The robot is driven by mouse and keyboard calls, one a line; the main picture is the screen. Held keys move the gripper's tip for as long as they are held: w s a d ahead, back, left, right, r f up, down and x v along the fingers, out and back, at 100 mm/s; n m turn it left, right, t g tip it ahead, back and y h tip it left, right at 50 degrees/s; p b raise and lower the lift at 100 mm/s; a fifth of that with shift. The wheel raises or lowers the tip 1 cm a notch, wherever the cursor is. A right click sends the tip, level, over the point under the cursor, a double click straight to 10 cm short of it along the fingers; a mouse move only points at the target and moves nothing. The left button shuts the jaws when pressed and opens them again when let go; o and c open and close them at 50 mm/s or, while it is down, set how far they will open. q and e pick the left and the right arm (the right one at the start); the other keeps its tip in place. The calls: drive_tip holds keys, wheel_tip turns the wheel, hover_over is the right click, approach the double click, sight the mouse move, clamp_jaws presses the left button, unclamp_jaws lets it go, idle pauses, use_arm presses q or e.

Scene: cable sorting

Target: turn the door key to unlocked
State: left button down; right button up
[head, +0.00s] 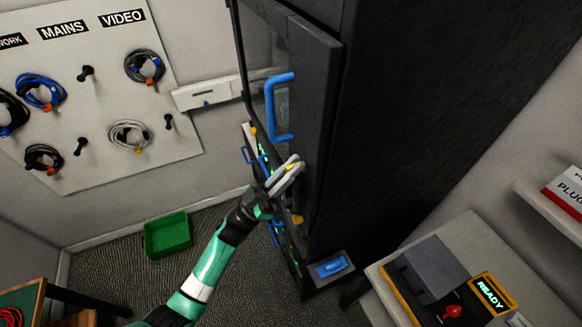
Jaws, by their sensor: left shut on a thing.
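The dark rack cabinet's door (318,105) has a blue handle (270,108) on its front. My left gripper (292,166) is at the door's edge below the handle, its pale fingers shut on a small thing. A little yellow shows at the fingers. This is likely the door key, but the fingers hide most of it, so I cannot tell which way it is turned. My right gripper is not in view.
A board (105,100) with coiled cables on pegs hangs on the left wall. A green bin (168,235) stands on the floor. At the right, a bench (535,282) holds a tester with a READY display (491,292). A blue piece (333,266) sits at the cabinet's foot.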

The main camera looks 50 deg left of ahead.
use_arm(q)
drive_tip(key=m+g+h+b, duration=0.1)
drive_tip(key=m+g+h, duration=0.1)
drive_tip(key=m+h, duration=0.1)
drive_tip(key=m+g+h+b, duration=0.2)
drive_tip(key=m+h, duration=0.1)
drive_tip(key=m, duration=0.2)
drive_tip(key=shift+f+h, duration=0.2)
drive_tip(key=shift+h, duration=0.1)
drive_tip(key=m+g+h+b, duration=0.2)
drive_tip(key=m+g, duration=0.1)
drive_tip(key=m, duration=0.2)
drive_tip(key=m+g+h+b, duration=0.1)
drive_tip(key=m+g+b, duration=0.1)
drive_tip(key=m+g, duration=0.2)
drive_tip(key=shift+d+m+g+h, duration=0.1)
drive_tip(key=shift+m+g+h, duration=0.2)
drive_tip(key=shift+m+h, duration=0.15)
drive_tip(key=m+g+y+b, duration=0.1)
drive_tip(key=m+g+b, duration=0.1)
drive_tip(key=m+g, duration=0.2)
drive_tip(key=shift+m, duration=0.65)
drive_tip(key=m+g+y, duration=0.2)
drive_tip(key=m, duration=0.1)
drive_tip(key=shift+b, duration=0.35)
drive_tip(key=shift+m+y, duration=0.25)
drive_tip(key=shift+m, duration=0.15)
drive_tip(key=c, duration=0.9)
unclamp_jaws()
